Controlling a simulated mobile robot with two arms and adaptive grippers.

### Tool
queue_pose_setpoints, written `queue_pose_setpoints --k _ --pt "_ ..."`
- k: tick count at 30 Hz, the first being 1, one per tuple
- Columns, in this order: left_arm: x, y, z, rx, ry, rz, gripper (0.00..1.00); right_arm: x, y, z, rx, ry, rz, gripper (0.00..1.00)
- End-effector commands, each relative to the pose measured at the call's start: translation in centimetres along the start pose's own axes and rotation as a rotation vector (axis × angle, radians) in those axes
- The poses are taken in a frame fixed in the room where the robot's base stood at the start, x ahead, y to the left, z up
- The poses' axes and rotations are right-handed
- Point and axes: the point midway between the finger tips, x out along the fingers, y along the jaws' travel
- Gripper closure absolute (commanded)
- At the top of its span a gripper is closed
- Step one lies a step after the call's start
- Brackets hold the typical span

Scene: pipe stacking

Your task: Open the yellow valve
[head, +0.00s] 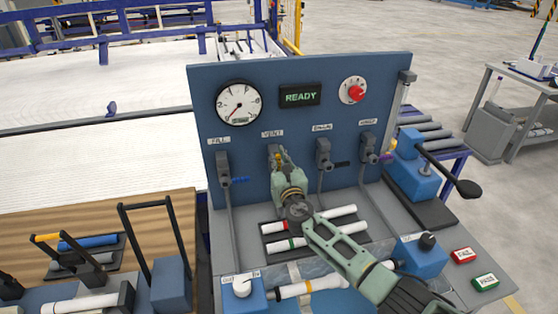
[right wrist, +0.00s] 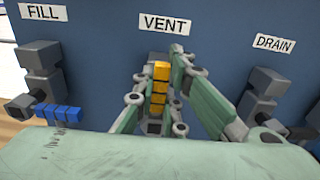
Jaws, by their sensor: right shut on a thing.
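The yellow valve handle (right wrist: 160,86) is under the VENT label on the blue panel. In the right wrist view it runs up and down, between the two fingers of my right gripper (right wrist: 157,72). In the head view my right gripper (head: 281,157) reaches the VENT valve from the lower right and is shut on the handle. The gripper hides most of the valve body there; only a bit of yellow shows. My left gripper is in neither view.
The FILL valve with a blue handle (right wrist: 58,112) is left of VENT, and the DRAIN valve (head: 323,153) is right. Above are a gauge (head: 238,103), a READY display (head: 300,95) and a red knob (head: 354,92). White pipes (head: 330,217) lie on a rack below.

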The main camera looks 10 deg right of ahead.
Motion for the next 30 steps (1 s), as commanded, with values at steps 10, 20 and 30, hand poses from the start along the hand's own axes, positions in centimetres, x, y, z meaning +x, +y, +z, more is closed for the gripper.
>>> queue_pose_setpoints --k 10,20,30 --pt "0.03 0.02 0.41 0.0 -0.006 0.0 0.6 -0.19 0.08 -0.69 -0.013 0.009 0.003 0.87" --pt "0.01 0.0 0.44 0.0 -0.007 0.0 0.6 -0.09 0.04 -0.31 -0.007 0.004 0.001 0.7" --pt "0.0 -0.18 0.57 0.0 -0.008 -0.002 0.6 -1.02 0.0 -0.2 -0.005 0.001 0.002 0.7"
